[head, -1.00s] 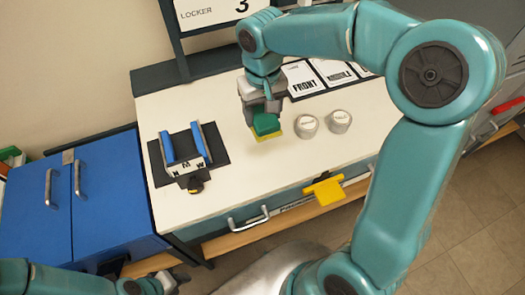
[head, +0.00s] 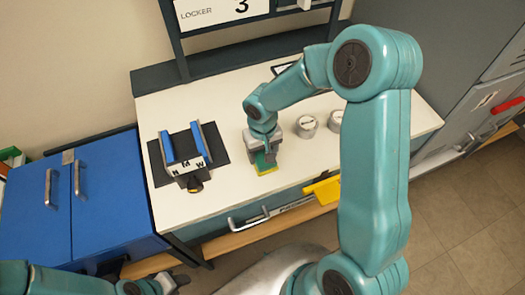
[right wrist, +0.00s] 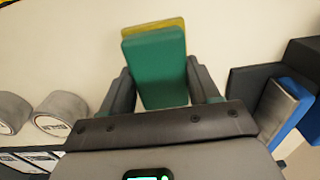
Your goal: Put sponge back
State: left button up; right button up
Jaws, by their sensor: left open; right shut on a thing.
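The sponge, green with a yellow layer (head: 266,169), is in my right gripper (head: 264,156) over the front middle of the white tabletop. In the right wrist view the sponge (right wrist: 155,68) shows between the two dark fingers of the right gripper (right wrist: 160,88), which is shut on it. The sponge's green face is toward the camera and its yellow edge shows beyond it. I cannot tell whether it touches the tabletop. My left gripper (head: 176,281) is open and empty at the lower left, below the workbench.
A blue-sided cradle (head: 184,152) stands on a dark mat to the left. Two round grey weights (head: 307,126) stand right of the sponge. A yellow piece (head: 325,190) is at the workbench's front edge. The white tabletop (head: 220,200) is clear at front left.

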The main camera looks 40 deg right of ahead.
aim_at(263, 154)
jog(key=shift+s+r, duration=0.1)
jog(key=shift+f, duration=0.2)
jog(key=o, duration=1)
jog(key=shift+r, duration=0.15)
notch_tip(263, 154, up, 12)
